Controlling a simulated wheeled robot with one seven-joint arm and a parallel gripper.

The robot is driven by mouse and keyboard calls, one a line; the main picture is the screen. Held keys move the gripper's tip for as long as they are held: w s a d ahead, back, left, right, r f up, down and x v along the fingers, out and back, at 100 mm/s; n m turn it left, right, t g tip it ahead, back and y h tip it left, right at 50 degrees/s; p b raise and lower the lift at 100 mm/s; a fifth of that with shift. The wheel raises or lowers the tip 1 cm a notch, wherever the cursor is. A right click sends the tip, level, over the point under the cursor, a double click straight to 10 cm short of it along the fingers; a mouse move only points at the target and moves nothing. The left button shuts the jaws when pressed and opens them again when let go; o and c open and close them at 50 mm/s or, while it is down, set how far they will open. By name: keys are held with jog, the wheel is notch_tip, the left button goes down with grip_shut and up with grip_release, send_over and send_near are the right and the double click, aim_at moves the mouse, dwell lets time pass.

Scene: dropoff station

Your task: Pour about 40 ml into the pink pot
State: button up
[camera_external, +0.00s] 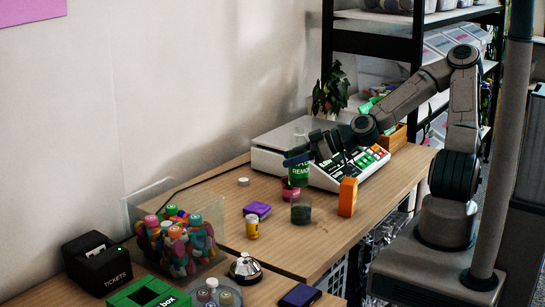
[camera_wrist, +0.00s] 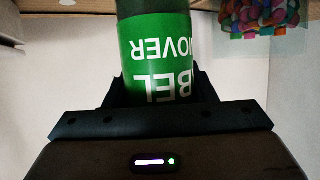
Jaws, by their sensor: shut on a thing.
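My gripper (camera_external: 298,157) is shut on a bottle with a green label (camera_external: 299,174); it also shows in the wrist view (camera_wrist: 160,40), its "label remover" print upside down in that picture. The bottle looks about upright in the outside view. The pink pot (camera_external: 290,192) stands on the table just below and left of the bottle in that view, partly hidden by it. I cannot tell the gap between them. No stream of liquid is visible. The pot's inside is hidden, and the pot does not show in the wrist view.
A dark green glass (camera_external: 301,212) stands close in front of the pink pot. An orange box (camera_external: 348,197) is right of it; a purple block (camera_external: 257,210) and yellow canister (camera_external: 252,227) are left. A scale-like machine (camera_external: 275,160) stands behind.

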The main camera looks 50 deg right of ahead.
aim_at(290, 176)
jog(key=shift+f, duration=0.1)
jog(key=shift+w+d+f+m+g+y, duration=0.1)
jog(key=shift+f+m+g+y, duration=0.2)
jog(key=shift+f+m+g, duration=0.25)
jog(key=shift+w+d+r+m+g+y+p, duration=0.15)
jog(key=shift+r+m+g+y+p, duration=0.15)
jog(key=shift+m+p, duration=0.6)
jog(key=p, duration=0.1)
jog(key=m+g+y+p, duration=0.1)
jog(key=shift+w+d+f+p, duration=0.3)
jog(key=shift+w+f+p, duration=0.05)
jog(key=shift+p, duration=0.05)
jog(key=r+m+p, duration=0.1)
jog(key=p, duration=0.1)
jog(key=shift+s+a+m+g+y+p, duration=0.1)
jog(key=shift+m+g+y+p, duration=0.15)
jog(key=shift+g+y+p, duration=0.15)
jog(key=shift+s+a+f+m+g+y+p, duration=0.25)
jog(key=shift+f+m+g+y+p, duration=0.2)
jog(key=shift+m, duration=0.15)
jog(key=shift+s+a+f+m+g+y+p, duration=0.2)
jog(key=shift+f+m+g+y+p, duration=0.15)
jog(key=shift+m, duration=0.25)
jog(key=shift+s+f+m+y, duration=0.1)
jog(key=shift+f+m+y, duration=0.3)
jog(key=shift+f+m, duration=0.15)
jog(key=shift+f+m+g+y+b, duration=0.4)
jog(key=shift+f+m, duration=0.15)
jog(key=shift+f, duration=0.45)
